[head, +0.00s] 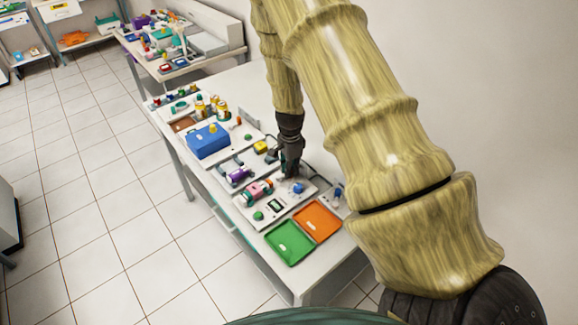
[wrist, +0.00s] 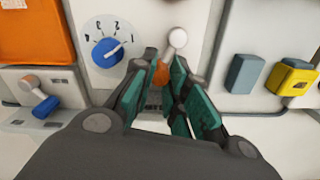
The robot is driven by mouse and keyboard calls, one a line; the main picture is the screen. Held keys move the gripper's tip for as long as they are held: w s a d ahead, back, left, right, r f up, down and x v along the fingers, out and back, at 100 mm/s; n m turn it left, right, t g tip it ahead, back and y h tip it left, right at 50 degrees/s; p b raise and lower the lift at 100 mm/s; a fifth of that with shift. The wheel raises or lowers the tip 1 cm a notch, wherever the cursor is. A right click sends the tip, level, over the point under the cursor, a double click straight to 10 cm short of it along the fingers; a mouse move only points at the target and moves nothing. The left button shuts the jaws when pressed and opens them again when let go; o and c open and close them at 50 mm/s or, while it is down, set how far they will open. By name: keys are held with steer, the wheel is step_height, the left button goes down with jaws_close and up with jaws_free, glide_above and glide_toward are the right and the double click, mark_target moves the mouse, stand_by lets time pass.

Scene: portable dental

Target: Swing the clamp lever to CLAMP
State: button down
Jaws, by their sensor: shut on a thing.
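Printed lettering by the lever is partly covered by the fingers, so I cannot read which position the lever points to.
A blue numbered dial (wrist: 107,51) sits just left of my fingers. A second lever with a blue handle (wrist: 45,107) is farther left. Green (head: 289,242) and orange (head: 317,220) trays lie at the near bench end. A blue box (head: 208,142) stands farther back.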

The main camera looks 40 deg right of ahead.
steer(key=shift+s+m, duration=0.2)
steer(key=shift+m, duration=0.1)
stand_by(0.4)
steer(key=c, duration=1.3)
jaws_free()
steer(key=shift+s, duration=0.1)
steer(key=shift+c, duration=0.2)
steer(key=shift+a, duration=0.1)
step_height(320, 180, up, 12)
steer(key=shift+r, duration=0.1)
